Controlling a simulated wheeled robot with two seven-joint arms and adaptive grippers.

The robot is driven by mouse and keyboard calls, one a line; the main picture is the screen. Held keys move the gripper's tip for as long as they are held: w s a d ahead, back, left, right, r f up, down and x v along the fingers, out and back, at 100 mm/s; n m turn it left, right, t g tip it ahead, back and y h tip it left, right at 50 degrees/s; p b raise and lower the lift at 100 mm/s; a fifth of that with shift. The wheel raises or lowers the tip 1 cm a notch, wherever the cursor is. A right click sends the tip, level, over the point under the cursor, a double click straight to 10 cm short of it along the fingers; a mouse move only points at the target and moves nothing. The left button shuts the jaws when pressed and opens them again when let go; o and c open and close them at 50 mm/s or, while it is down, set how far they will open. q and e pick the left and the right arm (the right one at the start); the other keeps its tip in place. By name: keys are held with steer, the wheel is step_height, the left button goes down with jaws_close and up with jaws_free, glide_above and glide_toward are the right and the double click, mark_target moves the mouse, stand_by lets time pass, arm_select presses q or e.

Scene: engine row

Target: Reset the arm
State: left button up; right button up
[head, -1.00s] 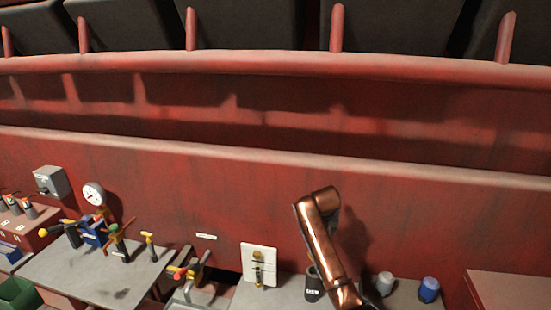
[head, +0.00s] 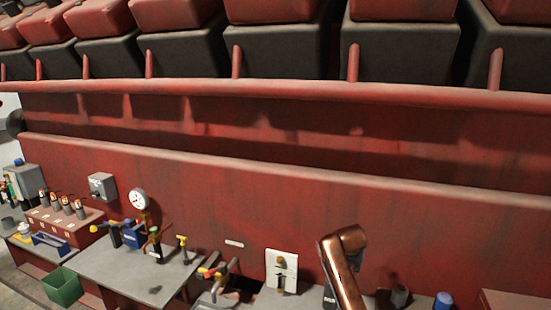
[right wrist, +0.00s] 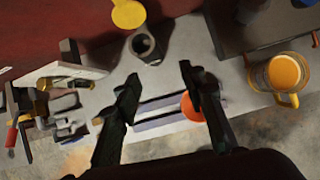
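My right arm (head: 341,268), copper-coloured, rises from the bottom edge in the head view and bends at the top, in front of the red wall. Its gripper is outside the head view. In the right wrist view my right gripper (right wrist: 158,80) has its two dark fingers well apart with nothing held between them. Below it are pale and dark grey strips (right wrist: 170,112) on a grey surface. An orange round thing (right wrist: 190,108) sits beside the right finger, partly hidden by it. My left arm and gripper are not in view.
A clear mug with orange contents (right wrist: 283,73) is at the right wrist view's right. A dark hollow cylinder (right wrist: 147,46) stands behind the fingers. In the head view, a white plate (head: 290,265), gauge (head: 139,198), green bin (head: 62,287) and blue cylinder (head: 443,301) show.

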steer(key=s+d+f+m, duration=0.2)
steer(key=s+f+m, duration=0.15)
steer(key=f, duration=0.45)
steer(key=s+d+f+m, duration=0.25)
steer(key=s+f, duration=0.25)
steer(key=f, duration=0.3)
steer(key=s+d+f+m+g, duration=0.1)
steer(key=s+f+m, duration=0.45)
steer(key=s, duration=0.25)
steer(key=s+d+f+m, duration=0.2)
steer(key=s+f+m, duration=0.2)
steer(key=s+f, duration=0.3)
steer(key=s+d+m+g, duration=0.15)
steer(key=s+m, duration=1.45)
steer(key=s, duration=1.8)
step_height(320, 180, down, 35)
steer(key=s+a+y+b, duration=0.1)
steer(key=s+b, duration=0.1)
steer(key=b, duration=0.2)
arm_select(q)
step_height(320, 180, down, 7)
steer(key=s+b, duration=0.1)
steer(key=b, duration=0.1)
steer(key=shift+b, duration=0.35)
arm_select(e)
steer(key=s+f+n+g, duration=0.1)
steer(key=s+f+g, duration=0.1)
steer(key=s+f, duration=1.7)
steer(key=shift+f+y, duration=0.3)
